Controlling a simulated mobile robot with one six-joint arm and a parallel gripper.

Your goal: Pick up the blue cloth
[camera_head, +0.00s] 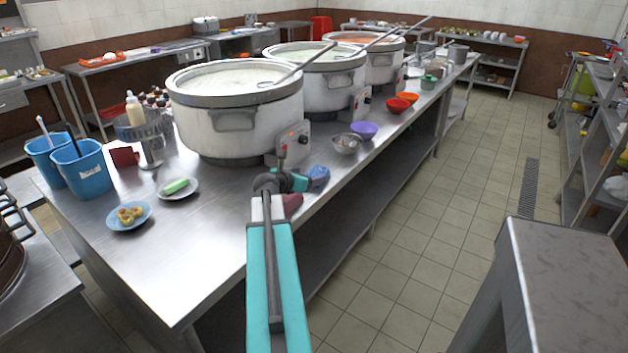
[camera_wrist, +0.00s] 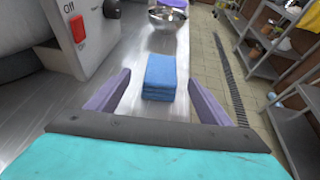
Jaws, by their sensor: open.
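The blue cloth (camera_wrist: 159,76) is a folded stack lying on the steel counter, near the counter's right edge. In the wrist view it sits ahead of my gripper (camera_wrist: 163,95), centred between its two purple fingers, which are apart with nothing held. In the head view the cloth (camera_head: 319,175) shows just past the end of my arm, in front of the nearest pot's control box. My gripper (camera_head: 296,190) is partly hidden there by my own arm.
The control box (camera_wrist: 88,40) with a red switch stands close on the left of the cloth. A metal bowl (camera_head: 346,143) and a purple bowl (camera_head: 364,130) sit beyond it. The large pot (camera_head: 236,120) is at left. Open floor (camera_head: 440,200) lies right of the counter.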

